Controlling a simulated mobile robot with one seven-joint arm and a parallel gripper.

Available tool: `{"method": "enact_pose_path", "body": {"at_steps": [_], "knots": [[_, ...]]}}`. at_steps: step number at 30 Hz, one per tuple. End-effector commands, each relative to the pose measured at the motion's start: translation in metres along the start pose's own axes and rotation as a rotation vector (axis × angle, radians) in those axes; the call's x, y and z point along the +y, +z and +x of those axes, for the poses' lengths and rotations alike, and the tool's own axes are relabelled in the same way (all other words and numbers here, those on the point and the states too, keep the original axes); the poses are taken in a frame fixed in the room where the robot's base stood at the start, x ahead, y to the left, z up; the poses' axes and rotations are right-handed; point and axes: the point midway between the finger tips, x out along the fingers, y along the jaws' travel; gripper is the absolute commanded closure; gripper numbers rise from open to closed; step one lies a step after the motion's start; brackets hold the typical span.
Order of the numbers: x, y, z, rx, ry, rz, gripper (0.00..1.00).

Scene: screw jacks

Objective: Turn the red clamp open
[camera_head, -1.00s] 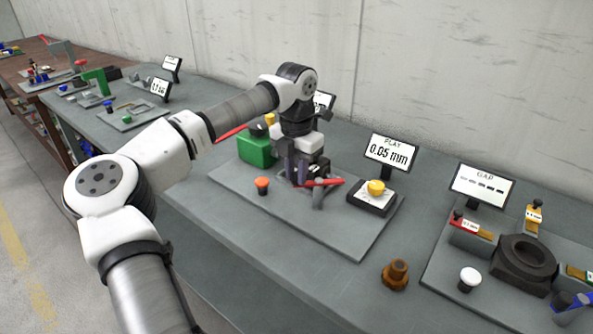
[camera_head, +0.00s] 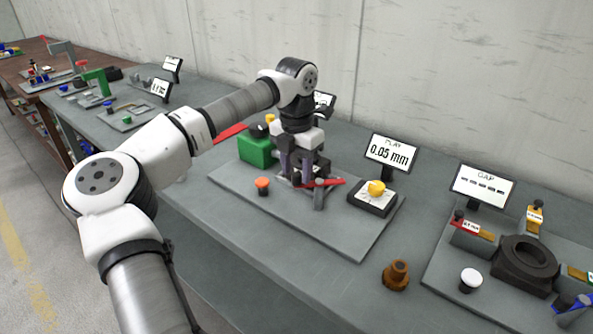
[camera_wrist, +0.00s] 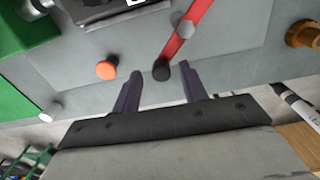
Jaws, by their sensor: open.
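The red clamp handle (camera_head: 322,183) is a flat red bar above a short grey post (camera_head: 319,198) on the grey plate. In the wrist view the red handle (camera_wrist: 190,32) slants from upper right down to a dark round knob (camera_wrist: 161,70) at its end. My gripper (camera_head: 299,178) points down over the left end of the handle. In the wrist view my gripper (camera_wrist: 161,78) is open, with the dark knob showing between its two purple-grey fingers. Whether a finger touches it I cannot tell. The fingers partly hide the handle in the head view.
A green box (camera_head: 257,150) is behind left. A display (camera_head: 390,152) reads 0.05 mm. A brown fitting (camera_head: 397,275) stands in front of the plate.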

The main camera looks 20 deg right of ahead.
Motion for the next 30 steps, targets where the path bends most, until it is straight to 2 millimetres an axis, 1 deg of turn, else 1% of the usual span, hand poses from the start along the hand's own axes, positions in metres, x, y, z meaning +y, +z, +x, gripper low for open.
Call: {"method": "enact_pose_path", "body": {"at_steps": [5,12,16,21,30], "knots": [[0.0,0.001,-0.034,-0.002,0.004,0.0,0.57],[-0.001,0.001,-0.09,-0.003,0.003,-0.001,0.57],[-0.001,0.0,-0.112,-0.002,0.001,0.0,0.57],[-0.001,0.0,-0.127,-0.001,0.001,0.001,0.57],[-0.001,0.0,-0.13,-0.001,0.0,0.002,0.57]]}}
